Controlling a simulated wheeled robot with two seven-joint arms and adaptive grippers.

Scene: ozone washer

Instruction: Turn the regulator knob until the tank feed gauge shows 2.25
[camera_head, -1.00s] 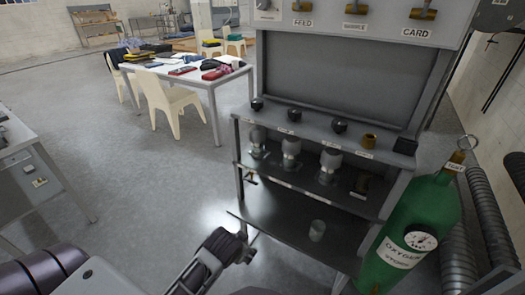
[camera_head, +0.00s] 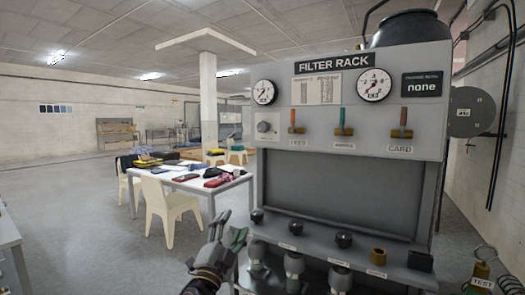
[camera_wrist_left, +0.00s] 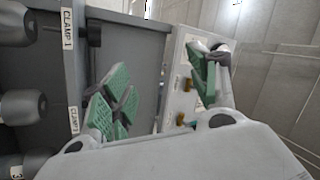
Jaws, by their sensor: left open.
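The regulator knob (camera_head: 264,127) is a small grey dial at the left of the filter rack's upper panel. A round white gauge (camera_head: 264,92) sits just above it, and a larger white gauge (camera_head: 374,84) sits further right. The needle readings and gauge names are too small to read surely. My left gripper (camera_head: 232,226) is open and empty, below and left of the knob and apart from it, in front of the rack's left edge. Its green finger pads stand spread in the left wrist view (camera_wrist_left: 165,85). My right gripper is out of view.
A shelf below carries black knobs (camera_head: 344,239) and filter housings. A table (camera_head: 190,183) with chairs stands left. Open floor lies left of the rack.

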